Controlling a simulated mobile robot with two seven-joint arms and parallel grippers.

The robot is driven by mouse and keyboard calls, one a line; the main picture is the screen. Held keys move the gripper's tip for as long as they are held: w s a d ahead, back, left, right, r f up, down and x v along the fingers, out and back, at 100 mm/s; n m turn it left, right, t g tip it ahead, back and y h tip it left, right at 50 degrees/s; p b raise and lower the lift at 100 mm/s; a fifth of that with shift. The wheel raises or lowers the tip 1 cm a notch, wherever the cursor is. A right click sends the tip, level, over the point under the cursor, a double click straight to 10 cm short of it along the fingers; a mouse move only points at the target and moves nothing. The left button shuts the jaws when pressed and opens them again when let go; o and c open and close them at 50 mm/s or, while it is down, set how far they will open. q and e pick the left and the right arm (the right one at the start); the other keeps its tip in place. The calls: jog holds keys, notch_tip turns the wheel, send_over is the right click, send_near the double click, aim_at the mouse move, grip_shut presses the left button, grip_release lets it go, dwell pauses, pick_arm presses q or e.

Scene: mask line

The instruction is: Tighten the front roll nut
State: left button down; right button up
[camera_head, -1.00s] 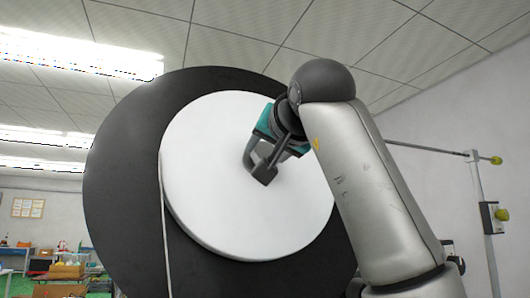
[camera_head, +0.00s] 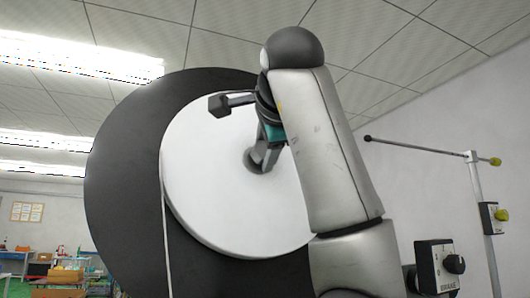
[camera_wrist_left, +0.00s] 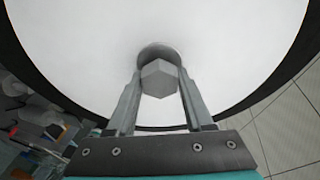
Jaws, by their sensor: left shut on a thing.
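The front roll (camera_head: 205,180) is a large white disc in front of a bigger black disc (camera_head: 120,170). In the left wrist view, the roll nut (camera_wrist_left: 160,78) is a grey hexagonal piece at the middle of the white face. A round grey part shows behind it. My left gripper (camera_head: 260,162) reaches the middle of the roll, with its fingers on both sides of the nut, shut on it. In the head view, the gripper and wrist largely hide the nut. My right gripper is not in view.
A control box (camera_head: 440,266) with a black knob and a brake label is at the lower right. A metal post (camera_head: 482,215) with a rod and a yellow-knobbed box stands farther right. Shelves and boxes (camera_head: 65,275) are in the left background. A pale strip hangs from the roll's left edge.

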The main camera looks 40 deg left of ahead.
pick_arm(q)
jog(key=m+h+b, duration=0.1)
jog(key=m, duration=0.4)
jog(key=shift+g, duration=0.4)
jog(key=m, duration=0.2)
jog(key=m+g, duration=0.1)
jog(key=m, duration=0.2)
jog(key=shift+g+b, duration=0.3)
jog(key=shift+m, duration=0.4)
jog(key=shift+c, duration=1.4)
grip_release()
